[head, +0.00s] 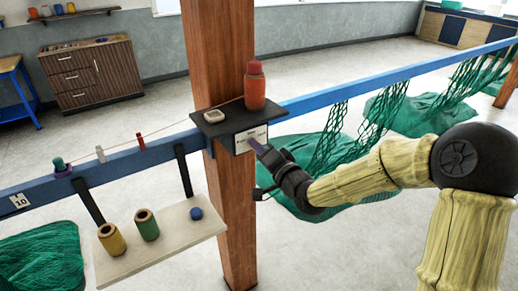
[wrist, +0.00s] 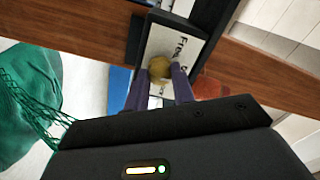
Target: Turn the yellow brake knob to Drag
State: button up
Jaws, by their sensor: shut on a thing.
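The yellow brake knob (wrist: 160,67) sits on a white label plate (wrist: 172,42) on the post. In the wrist view the two purple fingers of my gripper (wrist: 160,77) are shut on the knob, one on each side. "Free" can be partly read on the plate; the other words are covered or too small. In the head view my gripper (head: 262,148) meets the label plate (head: 248,138) from the right, and hides the knob. Which mark the knob points at cannot be told.
The plate hangs below a dark shelf (head: 240,117) on the wooden post (head: 222,50). A blue rail (head: 340,86) runs both ways, with green netting (head: 335,135) on the right.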

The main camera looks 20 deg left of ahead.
dwell(0.4)
jog(key=o, duration=1)
jog(key=b+v, duration=0.6)
jog(key=v, duration=1.1)
jog(key=shift+d+b, duration=0.2)
jog(key=shift+b, duration=0.15)
